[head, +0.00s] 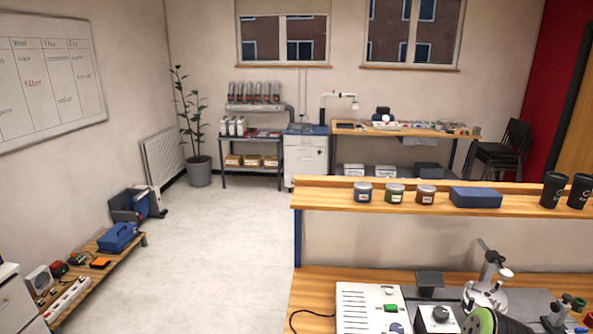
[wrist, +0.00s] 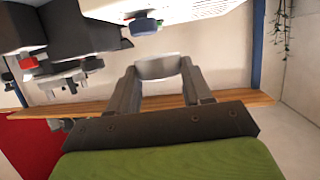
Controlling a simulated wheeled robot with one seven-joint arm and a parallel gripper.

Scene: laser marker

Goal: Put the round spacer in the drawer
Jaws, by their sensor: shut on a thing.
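My gripper (wrist: 158,72) shows in the wrist view, with its two grey fingers shut on the round spacer (wrist: 158,66). The spacer is a pale grey, short round piece held between the fingertips, clear of any surface. In the head view I cannot make out the spacer or the fingertips. A white drawer cabinet (head: 305,158) stands at the back wall, its drawers looking shut. Another white drawer unit (head: 14,300) is cut off at the lower left edge. I cannot tell which drawer the task means.
A wooden bench (head: 312,290) with a white machine (head: 365,308) is at the lower right. A raised shelf (head: 325,197) with jars and a blue box (head: 475,197) runs above it. A low bench (head: 125,243) stands at left. The floor (head: 215,250) between is clear.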

